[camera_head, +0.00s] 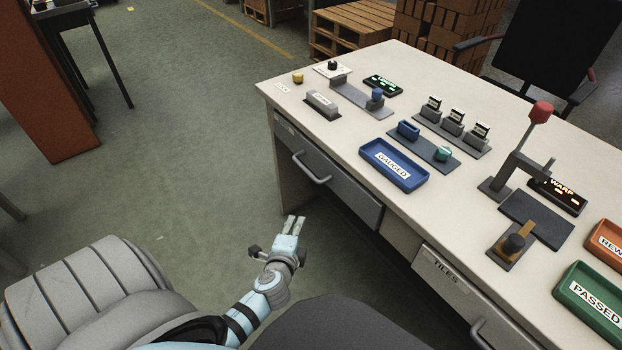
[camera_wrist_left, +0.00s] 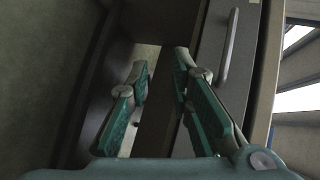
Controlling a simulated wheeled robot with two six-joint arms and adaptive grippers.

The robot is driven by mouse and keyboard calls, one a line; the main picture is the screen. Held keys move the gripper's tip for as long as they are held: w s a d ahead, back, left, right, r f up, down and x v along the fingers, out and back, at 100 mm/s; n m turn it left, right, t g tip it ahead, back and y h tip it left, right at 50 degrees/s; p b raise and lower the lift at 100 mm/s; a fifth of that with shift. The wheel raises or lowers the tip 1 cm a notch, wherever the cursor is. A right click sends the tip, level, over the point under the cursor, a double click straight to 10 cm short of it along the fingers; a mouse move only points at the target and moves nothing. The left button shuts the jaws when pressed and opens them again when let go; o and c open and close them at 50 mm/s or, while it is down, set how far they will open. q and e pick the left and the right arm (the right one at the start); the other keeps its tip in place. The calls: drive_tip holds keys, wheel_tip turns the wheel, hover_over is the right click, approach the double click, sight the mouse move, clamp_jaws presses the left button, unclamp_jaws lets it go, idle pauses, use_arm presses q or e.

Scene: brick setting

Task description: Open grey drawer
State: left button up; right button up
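The grey drawer (camera_head: 335,183) is in the left part of the desk front in the head view, with a bar handle (camera_head: 311,169) on its face. I cannot tell whether it is fully shut. My left gripper (camera_head: 294,222) is below and slightly left of the handle, apart from it, over the floor. In the left wrist view its two fingers (camera_wrist_left: 162,66) are spread with nothing between them. The drawer handle (camera_wrist_left: 229,47) shows there to the right of the fingertips, on the drawer front (camera_wrist_left: 209,48). My right gripper is not in view.
A second drawer labelled TILES (camera_head: 446,280) is lower right in the desk. The desk top (camera_head: 330,125) carries a blue tray (camera_head: 394,165), a green PASSED tray (camera_head: 592,304), a red-knobbed lever (camera_head: 540,112) and several small blocks.

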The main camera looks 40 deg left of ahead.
use_arm(q)
wheel_tip(320, 180, up, 7)
drive_tip(key=w+a+m+t+y+b, duration=0.1)
drive_tip(key=w+t+y, duration=0.1)
drive_tip(key=w, duration=0.1)
approach(306, 168)
drive_tip(key=w+f, duration=0.1)
drive_tip(key=b+x, duration=0.3)
drive_tip(key=x, duration=0.5)
drive_tip(key=shift+a, duration=0.35)
drive_tip(key=shift+w+a, duration=0.2)
drive_tip(key=shift+w, duration=0.1)
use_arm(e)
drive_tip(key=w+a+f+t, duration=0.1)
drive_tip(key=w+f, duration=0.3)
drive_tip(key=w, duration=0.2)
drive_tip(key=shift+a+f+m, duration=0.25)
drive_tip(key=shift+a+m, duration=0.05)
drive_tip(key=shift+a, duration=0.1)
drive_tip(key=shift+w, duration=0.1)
use_arm(q)
clamp_jaws()
